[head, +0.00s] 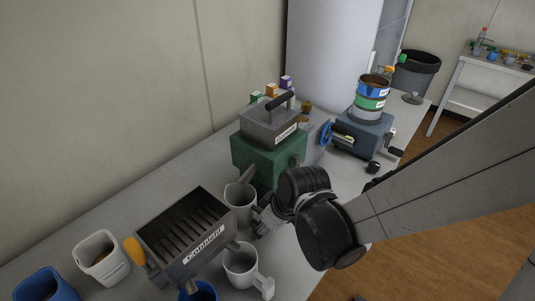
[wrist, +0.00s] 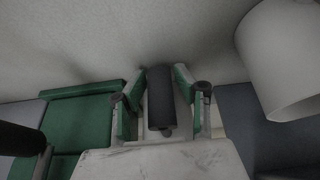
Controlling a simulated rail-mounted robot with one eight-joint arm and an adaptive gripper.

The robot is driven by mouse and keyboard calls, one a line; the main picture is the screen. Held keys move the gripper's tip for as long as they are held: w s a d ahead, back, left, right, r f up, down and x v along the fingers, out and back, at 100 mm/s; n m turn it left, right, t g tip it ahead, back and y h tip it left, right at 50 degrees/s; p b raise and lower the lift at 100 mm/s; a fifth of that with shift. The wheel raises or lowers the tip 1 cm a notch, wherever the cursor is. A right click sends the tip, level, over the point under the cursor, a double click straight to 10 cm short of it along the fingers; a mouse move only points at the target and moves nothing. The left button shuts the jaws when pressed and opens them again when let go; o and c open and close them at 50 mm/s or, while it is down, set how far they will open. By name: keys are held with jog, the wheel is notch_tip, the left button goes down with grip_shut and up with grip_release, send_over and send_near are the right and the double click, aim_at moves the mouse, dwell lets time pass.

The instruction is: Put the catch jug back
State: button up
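Two light grey jugs stand near my gripper in the head view. One jug (head: 238,197) is below the green machine's spout, beside the green machine (head: 258,157). The other jug (head: 238,262) is nearer, with its handle towards the lower right. I cannot tell which one is the catch jug. My gripper (head: 262,217) is right beside the jug under the spout, fingers pointing left. In the wrist view its fingers (wrist: 160,105) are parted, with a dark cylinder (wrist: 160,96) between them; whether they touch it is unclear. A pale jug (wrist: 285,60) shows at upper right.
A slotted grey tray labelled Cobblefit (head: 188,237) stands left of the jugs. The bench is crowded around the gripper.

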jog(key=shift+o, duration=1)
jog(key=shift+r, duration=0.4)
jog(key=p+v, duration=0.3)
jog(key=v, duration=0.9)
jog(key=s+d+r+m+t+h, duration=0.1)
jog(key=d+r+m, duration=0.3)
jog(key=d, duration=0.5)
jog(key=s+d+r+m+t+h, duration=0.2)
jog(key=d+r+m, duration=0.3)
jog(key=d, duration=0.4)
jog(key=shift+s+r+m+t+h, duration=0.15)
jog(key=shift+r+m+t+h, duration=0.15)
jog(key=shift+m+t, duration=0.4)
